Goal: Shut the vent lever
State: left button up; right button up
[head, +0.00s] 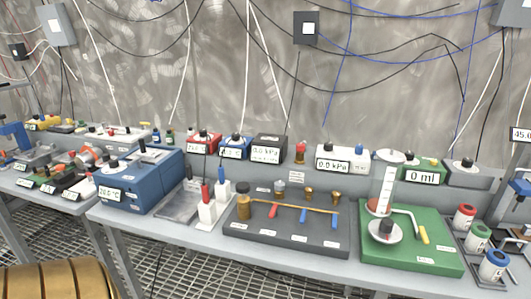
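A dark grey valve board (240,241) lies on the bench at the middle. A thin brass pipe runs across it from a brown bottle (243,201). Along the pipe sit a red lever (273,210), a blue lever (304,215) and another blue lever (334,221), all slanting or hanging toward the front. Small white labels lie in front of them, too small to read, so I cannot tell which is the vent lever. A yellow-handled lever (423,235) stands on the green base (395,255) to the right. Neither of my grippers is in view.
The grey bench (215,240) is crowded. A blue box (140,180) and a red-and-blue handled stand (207,213) are left of the board. A glass cylinder (388,185) stands on the green base; several jars (478,237) are at right. Gauges (333,165) line the back shelf.

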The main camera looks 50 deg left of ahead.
aim_at(273, 211)
jog(key=u, duration=1.4)
jog(key=j+u, duration=0.15)
jog(key=j, duration=0.2)
jog(key=k+j+u, duration=0.1)
jog(key=j, duration=0.3)
